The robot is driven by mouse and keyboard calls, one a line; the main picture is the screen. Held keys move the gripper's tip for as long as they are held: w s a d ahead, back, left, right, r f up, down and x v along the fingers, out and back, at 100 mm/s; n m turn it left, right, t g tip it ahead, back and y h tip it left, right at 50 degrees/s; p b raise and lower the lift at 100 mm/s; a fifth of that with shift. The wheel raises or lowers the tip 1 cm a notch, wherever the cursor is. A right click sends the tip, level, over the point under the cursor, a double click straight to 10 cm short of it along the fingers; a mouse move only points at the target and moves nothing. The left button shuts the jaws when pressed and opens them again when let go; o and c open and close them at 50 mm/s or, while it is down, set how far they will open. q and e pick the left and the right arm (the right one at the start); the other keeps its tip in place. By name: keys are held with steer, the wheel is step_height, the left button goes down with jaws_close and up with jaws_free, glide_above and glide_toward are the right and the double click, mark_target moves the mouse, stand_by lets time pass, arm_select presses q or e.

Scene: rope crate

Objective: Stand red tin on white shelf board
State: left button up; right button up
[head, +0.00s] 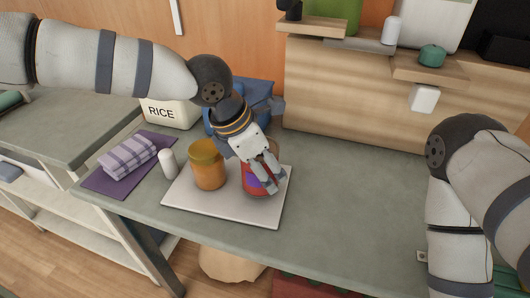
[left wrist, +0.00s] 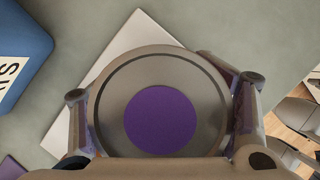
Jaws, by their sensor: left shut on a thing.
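The red tin (head: 249,183) is in my left gripper (head: 264,180) over the right part of the white shelf board (head: 231,213) in the head view. The fingers are shut around the tin's sides and hide part of it. In the left wrist view, the tin's round grey top with a purple disc (left wrist: 161,117) fills the space between the fingers. The board's pale edge (left wrist: 62,128) shows behind it. The tin looks upright; I cannot tell whether its base touches the board. My right gripper is outside the frames; only the right arm shows.
An amber jar (head: 208,172) stands on the board, left of the tin. A white shaker (head: 168,164) stands by the board's left edge. A checked cloth (head: 128,154) lies on a purple mat. A rice container (head: 172,113) and a blue object (head: 257,90) stand behind. The counter's right side is clear.

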arm_select(q)
steer(key=shift+f, duration=0.25)
steer(key=shift+f, duration=0.45)
stand_by(0.5)
steer(key=o, duration=1.7)
steer(key=v, duration=1.2)
steer(key=shift+s+f, duration=0.1)
